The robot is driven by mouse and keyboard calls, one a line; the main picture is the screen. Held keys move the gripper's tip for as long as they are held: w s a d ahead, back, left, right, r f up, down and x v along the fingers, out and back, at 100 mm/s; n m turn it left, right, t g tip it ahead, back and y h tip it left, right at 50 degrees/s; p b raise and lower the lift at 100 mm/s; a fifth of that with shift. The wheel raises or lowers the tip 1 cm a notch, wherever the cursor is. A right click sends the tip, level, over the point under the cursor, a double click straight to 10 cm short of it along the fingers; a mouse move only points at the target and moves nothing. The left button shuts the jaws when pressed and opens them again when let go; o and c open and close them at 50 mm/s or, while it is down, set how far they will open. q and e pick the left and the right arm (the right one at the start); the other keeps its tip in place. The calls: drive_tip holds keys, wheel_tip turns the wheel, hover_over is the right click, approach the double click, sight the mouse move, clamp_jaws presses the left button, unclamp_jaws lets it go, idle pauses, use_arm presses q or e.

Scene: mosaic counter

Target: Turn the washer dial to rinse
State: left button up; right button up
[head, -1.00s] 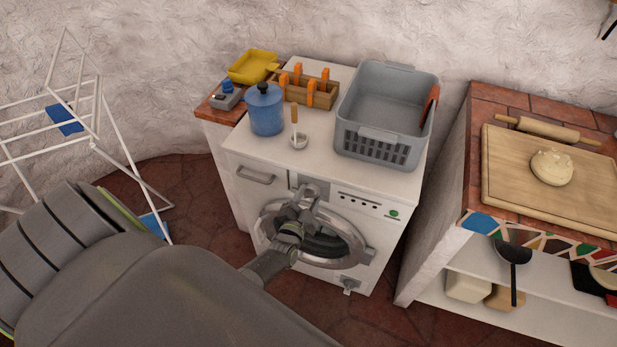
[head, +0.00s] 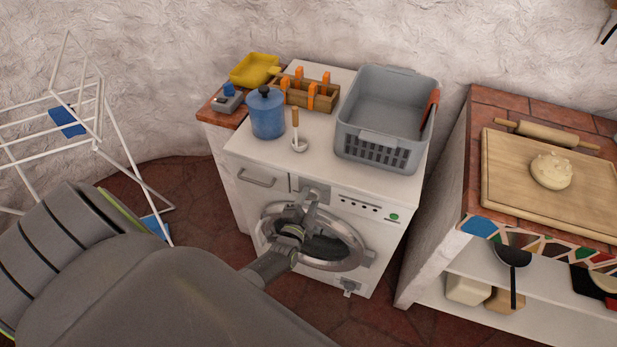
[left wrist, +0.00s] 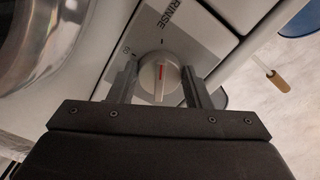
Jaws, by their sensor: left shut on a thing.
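The washer (head: 385,240) stands in the middle of the head view, its round door facing me. My left gripper (head: 313,195) is at the upper left of its front, over the panel beside the drawer, and hides the dial there. In the left wrist view the round pale dial (left wrist: 158,80) sits between the two fingers of my left gripper (left wrist: 160,80), which is shut on it. The dial's red line runs nearly straight up and down in that picture, roughly in line with a short tick above it. The RINSE label (left wrist: 162,18) is above the dial.
A white drying rack (head: 120,160) stands left. A counter with a wooden board (head: 510,185) is right.

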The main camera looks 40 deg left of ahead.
use_arm(q)
drive_tip(key=shift+f, duration=0.1)
drive_tip(key=o, duration=1)
drive_tip(key=shift+c, duration=0.2)
drive_tip(key=shift+s, duration=0.1)
drive_tip(key=b+v, duration=0.1)
drive_tip(key=v, duration=1.6)
drive_tip(key=shift+s, duration=0.15)
drive_tip(key=shift+a, duration=0.1)
